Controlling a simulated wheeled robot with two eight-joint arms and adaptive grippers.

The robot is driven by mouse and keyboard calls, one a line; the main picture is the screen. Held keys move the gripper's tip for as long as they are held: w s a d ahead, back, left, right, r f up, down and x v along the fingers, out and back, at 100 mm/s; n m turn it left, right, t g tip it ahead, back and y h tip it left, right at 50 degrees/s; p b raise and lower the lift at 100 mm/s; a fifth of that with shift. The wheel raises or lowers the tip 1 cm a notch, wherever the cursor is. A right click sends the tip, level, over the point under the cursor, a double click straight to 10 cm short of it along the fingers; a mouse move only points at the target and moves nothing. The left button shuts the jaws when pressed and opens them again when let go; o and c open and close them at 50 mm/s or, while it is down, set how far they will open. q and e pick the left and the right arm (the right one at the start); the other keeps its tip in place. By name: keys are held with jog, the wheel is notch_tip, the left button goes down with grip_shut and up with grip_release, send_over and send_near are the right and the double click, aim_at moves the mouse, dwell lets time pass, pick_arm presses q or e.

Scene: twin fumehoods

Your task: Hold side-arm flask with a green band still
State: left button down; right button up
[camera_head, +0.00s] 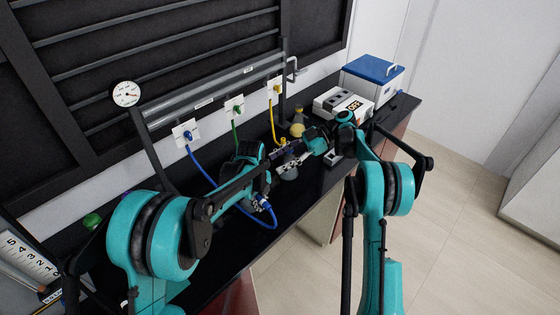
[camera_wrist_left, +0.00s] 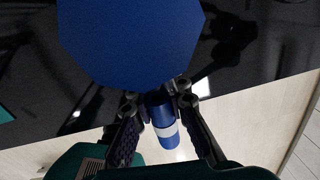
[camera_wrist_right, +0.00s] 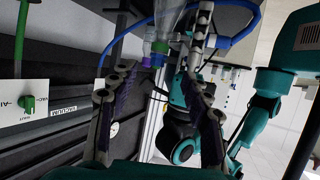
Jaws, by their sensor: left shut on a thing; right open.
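A clear flask (camera_head: 289,172) stands on the black bench in the head view; I cannot make out a green band on it there. My right gripper (camera_head: 287,158) is at its upper part, fingers open. In the right wrist view a clear vessel (camera_wrist_right: 168,14), likely the same flask, shows at the fingertips of this gripper (camera_wrist_right: 163,55), with small purple and blue parts near it. My left gripper (camera_head: 262,203) is lower in the head view, shut on the blue hose's end (camera_head: 265,205). The left wrist view shows a blue cylinder with a white band (camera_wrist_left: 166,125) between its fingers.
The blue hose (camera_head: 205,172) runs from a wall valve and loops over the bench edge. Green (camera_head: 234,132) and yellow (camera_head: 272,125) hoses hang beside it. A yellow-filled flask (camera_head: 297,129), a white device (camera_head: 343,103) and a blue-lidded box (camera_head: 373,70) stand behind.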

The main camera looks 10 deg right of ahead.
jog(key=a+f+n+g, duration=0.1)
jog(key=a+f+g, duration=0.1)
jog(key=a, duration=0.3)
send_over(245, 204)
jog(key=w+a, duration=0.2)
jog(key=f, duration=0.4)
jog(key=shift+d+f, duration=0.25)
jog(key=shift+f, duration=0.05)
grip_shut()
jog(key=shift+o, duration=1)
grip_release()
jog(key=c, duration=0.9)
